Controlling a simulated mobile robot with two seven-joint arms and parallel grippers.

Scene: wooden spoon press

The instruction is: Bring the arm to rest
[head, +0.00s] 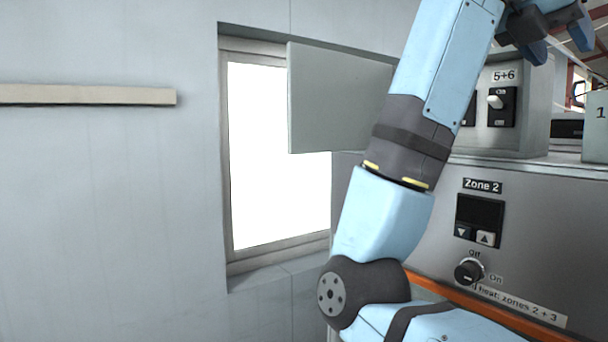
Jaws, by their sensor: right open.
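My right arm (395,190) fills the middle right of the head view, blue with dark grey joints. It is bent, rising from the bottom edge to the top right corner. My right gripper (557,42) is at the top right, partly cut off by the frame edge. Its blue-tipped fingers are apart, and I see nothing between them. It appears above the switch box (536,115) in the picture; the distance between them is unclear. My left gripper is not in view.
A grey control panel (570,240) with a Zone 2 display (480,216) and a black knob (468,272) stands behind the arm at right. A grey flat plate (335,98) partly covers a bright window (275,190). A beige ledge (90,95) is on the left wall.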

